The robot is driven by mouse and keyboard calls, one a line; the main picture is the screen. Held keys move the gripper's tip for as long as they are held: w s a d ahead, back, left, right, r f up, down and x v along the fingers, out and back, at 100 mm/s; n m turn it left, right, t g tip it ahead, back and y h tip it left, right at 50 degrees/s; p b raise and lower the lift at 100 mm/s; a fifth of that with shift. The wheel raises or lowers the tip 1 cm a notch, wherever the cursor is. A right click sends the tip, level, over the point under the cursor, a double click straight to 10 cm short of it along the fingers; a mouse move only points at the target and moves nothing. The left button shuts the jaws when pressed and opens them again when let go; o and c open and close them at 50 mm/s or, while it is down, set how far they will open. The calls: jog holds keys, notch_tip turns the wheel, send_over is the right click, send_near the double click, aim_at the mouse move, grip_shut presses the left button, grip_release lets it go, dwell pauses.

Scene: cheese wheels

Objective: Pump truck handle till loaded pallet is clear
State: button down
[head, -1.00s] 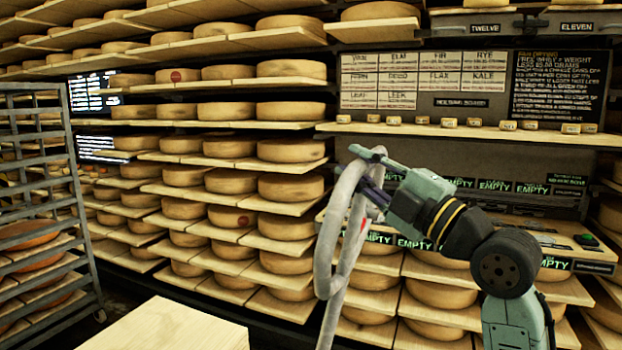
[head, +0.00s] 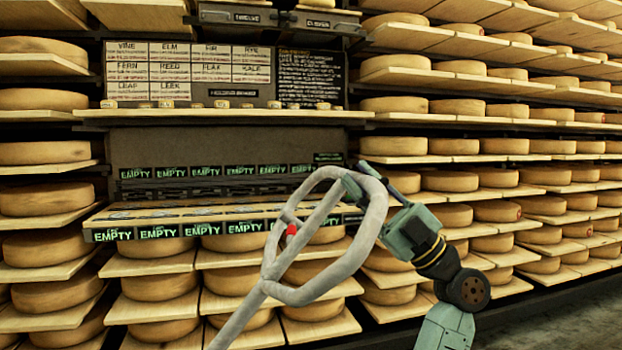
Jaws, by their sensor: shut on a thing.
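The truck handle (head: 376,215) is a pale grey loop on a shaft, with a small red part inside the loop. It stands tilted in the lower middle of the head view, its shaft running down to the lower left. My gripper (head: 362,180) is at the loop's upper right side and is shut on it. My arm comes up from the lower right. The truck's body, its forks and the loaded pallet are out of view, so I cannot tell whether the pallet is clear of the floor.
Shelves of cheese wheels (head: 48,198) fill the left and right. A ledge with several "EMPTY" labels (head: 158,232) runs behind the handle. Name boards (head: 190,70) hang above it. Some bare floor (head: 570,305) shows at the lower right.

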jog(key=w+d+f+m+t+b, duration=0.1)
jog(key=d+f+b, duration=0.1)
jog(key=d+f, duration=0.2)
jog(key=shift+d+t, duration=0.3)
jog(key=shift+w, duration=0.15)
jog(key=c, duration=1.4)
grip_release()
jog(key=v, duration=1.2)
jog(key=shift+f, duration=0.1)
jog(key=shift+a, duration=0.1)
